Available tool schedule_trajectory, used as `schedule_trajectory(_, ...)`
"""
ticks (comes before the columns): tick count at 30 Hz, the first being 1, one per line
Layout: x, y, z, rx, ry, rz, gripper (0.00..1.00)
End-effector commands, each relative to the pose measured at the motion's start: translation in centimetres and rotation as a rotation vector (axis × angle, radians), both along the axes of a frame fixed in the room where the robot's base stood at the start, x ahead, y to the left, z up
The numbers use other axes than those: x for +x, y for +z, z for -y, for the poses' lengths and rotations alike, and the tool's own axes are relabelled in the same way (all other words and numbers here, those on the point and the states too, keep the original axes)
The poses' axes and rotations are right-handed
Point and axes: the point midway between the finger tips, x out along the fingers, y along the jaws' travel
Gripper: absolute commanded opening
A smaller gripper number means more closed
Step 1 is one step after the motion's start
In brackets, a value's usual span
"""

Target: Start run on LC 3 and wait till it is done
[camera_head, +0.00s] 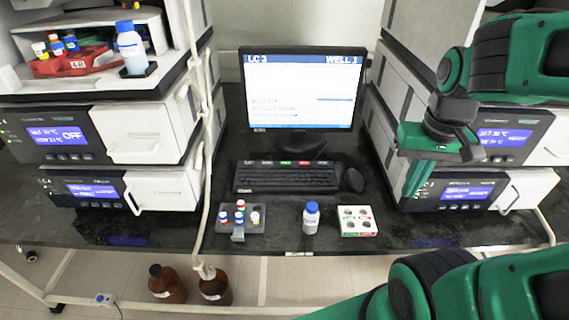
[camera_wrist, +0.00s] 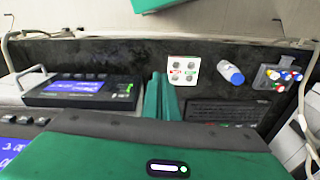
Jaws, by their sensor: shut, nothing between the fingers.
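The monitor (camera_head: 300,88) stands at the back middle of the bench. Its blue header reads "LC-3" at left and "WELL 1" at right, and its small text lines are too blurred to read. The black keyboard (camera_head: 287,178) lies in front of it, with a row of labels along its top, one green and one red. It also shows in the wrist view (camera_wrist: 222,112). My gripper (camera_head: 411,190) hangs pointing down in front of the right instrument stack, to the right of the keyboard and mouse. Its green fingers are together and empty in the wrist view (camera_wrist: 163,80).
The mouse (camera_head: 352,180) is right of the keyboard. A white vial tray (camera_head: 358,233), a blue-capped bottle (camera_head: 311,219) and a grey vial rack (camera_head: 255,227) stand along the front edge. Brown bottles (camera_head: 167,285) stand below.

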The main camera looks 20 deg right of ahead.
Motion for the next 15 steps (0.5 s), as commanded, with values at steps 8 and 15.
schedule_trajectory(8,13.8,0.4,-8.1,-0.097,0.368,0.241,0.0)
schedule_trajectory(15,22.7,-2.0,-11.3,-0.228,0.435,0.291,0.0)
